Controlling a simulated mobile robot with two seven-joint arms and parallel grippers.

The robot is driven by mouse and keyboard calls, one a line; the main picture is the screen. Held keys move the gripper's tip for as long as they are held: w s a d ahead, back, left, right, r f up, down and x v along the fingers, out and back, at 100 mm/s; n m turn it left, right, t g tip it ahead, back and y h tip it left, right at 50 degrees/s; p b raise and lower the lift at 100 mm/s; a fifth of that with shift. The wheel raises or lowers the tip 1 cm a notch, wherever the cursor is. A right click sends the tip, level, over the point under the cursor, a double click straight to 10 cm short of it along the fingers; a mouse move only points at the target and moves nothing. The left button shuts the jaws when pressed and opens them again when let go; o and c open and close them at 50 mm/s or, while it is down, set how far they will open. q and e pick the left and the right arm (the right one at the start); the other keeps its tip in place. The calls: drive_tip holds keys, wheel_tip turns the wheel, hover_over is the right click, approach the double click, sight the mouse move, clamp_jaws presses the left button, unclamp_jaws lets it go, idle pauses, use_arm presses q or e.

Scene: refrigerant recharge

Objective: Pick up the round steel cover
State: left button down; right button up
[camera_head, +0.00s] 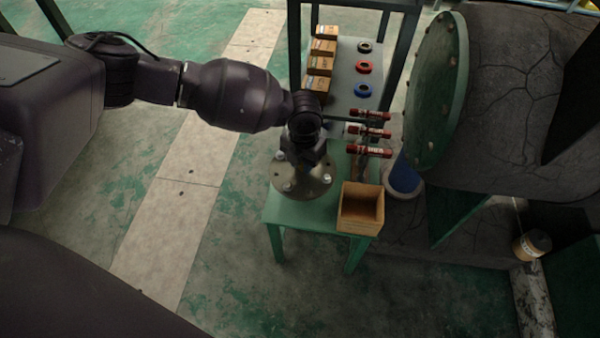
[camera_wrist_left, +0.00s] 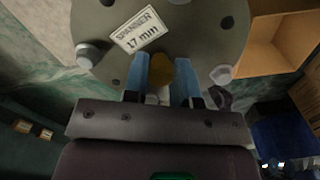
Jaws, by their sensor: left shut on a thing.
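The round steel cover (camera_head: 316,185) is a grey disc with bolts near its rim, at the front left of the green table (camera_head: 290,213) in the head view. In the left wrist view the cover (camera_wrist_left: 200,45) fills the top and carries a label reading "SPANNER 17 mm". My left gripper (camera_head: 305,163) points down at the middle of the cover. In the left wrist view its blue fingers (camera_wrist_left: 163,80) are shut on a brass-coloured knob (camera_wrist_left: 160,73) at the cover's centre. I cannot tell whether the cover touches the table. My right gripper is not in view.
An open wooden box (camera_head: 361,222) stands right of the cover. Behind are several red cylinders (camera_head: 369,132), small boxes (camera_head: 320,65) and coloured rings (camera_head: 363,68). A large round green flange (camera_head: 437,92) on a dark tank rises at the right. Floor left of the table is clear.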

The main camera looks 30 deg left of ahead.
use_arm(q)
wheel_tip(320, 180, up, 12)
drive_tip(key=p, duration=0.2)
drive_tip(key=shift+f+p, duration=0.2)
drive_tip(key=shift+p, duration=0.2)
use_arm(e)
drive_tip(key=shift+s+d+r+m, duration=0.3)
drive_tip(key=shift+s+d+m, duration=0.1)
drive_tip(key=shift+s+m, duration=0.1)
use_arm(q)
drive_tip(key=c, duration=1.6)
unclamp_jaws()
drive_tip(key=shift+c, duration=0.2)
clamp_jaws()
wheel_tip(320, 180, up, 12)
drive_tip(key=p, duration=0.4)
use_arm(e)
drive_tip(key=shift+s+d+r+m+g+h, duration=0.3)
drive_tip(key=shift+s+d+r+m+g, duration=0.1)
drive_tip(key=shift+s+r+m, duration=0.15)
